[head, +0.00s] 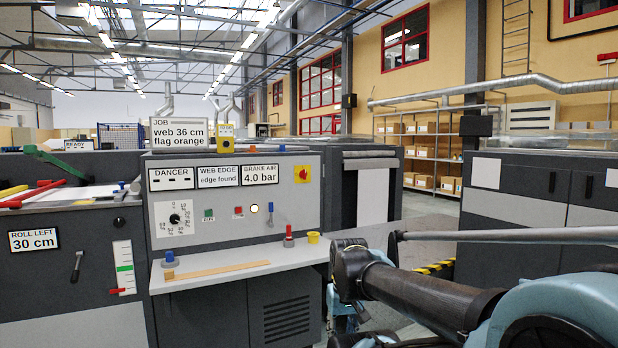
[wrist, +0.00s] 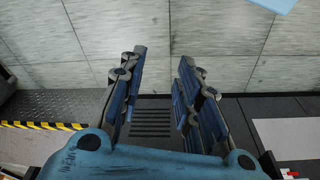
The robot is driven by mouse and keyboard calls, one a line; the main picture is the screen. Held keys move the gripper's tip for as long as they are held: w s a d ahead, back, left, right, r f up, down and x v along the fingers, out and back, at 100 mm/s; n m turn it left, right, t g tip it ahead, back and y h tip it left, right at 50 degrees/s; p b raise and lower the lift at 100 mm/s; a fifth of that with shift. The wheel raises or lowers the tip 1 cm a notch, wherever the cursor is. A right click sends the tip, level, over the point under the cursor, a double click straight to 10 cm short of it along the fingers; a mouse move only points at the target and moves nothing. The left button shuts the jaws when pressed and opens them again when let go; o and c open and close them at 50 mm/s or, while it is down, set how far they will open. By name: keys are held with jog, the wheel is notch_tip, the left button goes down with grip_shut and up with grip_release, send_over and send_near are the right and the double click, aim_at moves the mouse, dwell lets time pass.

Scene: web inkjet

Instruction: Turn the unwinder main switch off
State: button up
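The likely unwinder main switch is a red rotary knob on a yellow plate (head: 301,174), at the upper right of the grey control panel (head: 335,215) in the head view. The knob's position is too small to read. My gripper (wrist: 162,65) is open and empty in the wrist view, its two blue-padded fingers apart over bare grey floor or wall panels. The switch is not in the wrist view. In the head view my arm crosses the lower right, below and to the right of the switch, clear of it.
The panel carries a dial (head: 174,219), a lit button (head: 254,208) and a blue-handled lever (head: 270,213). On the shelf below are a wooden ruler (head: 218,271), a red-topped stamp-like item (head: 288,237) and a yellow cup (head: 313,237). Grey cabinets (head: 486,208) stand at right.

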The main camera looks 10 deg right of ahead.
jog(key=w+a+r+m+t+y, duration=0.35)
jog(key=w+r+m, duration=0.35)
jog(key=w+r, duration=0.6)
jog(key=w+a+r+m+t+y, duration=0.4)
jog(key=w+r+m, duration=0.45)
jog(key=w, duration=0.75)
jog(key=m+t+h, duration=0.2)
jog(key=m+t, duration=0.6)
jog(key=m, duration=0.9)
send_near(306, 172)
jog(key=shift+g, duration=0.25)
jog(key=x, duration=0.8)
jog(key=shift+w+a+r, duration=0.15)
jog(key=shift+w, duration=0.05)
jog(key=shift+c, duration=0.2)
grip_shut()
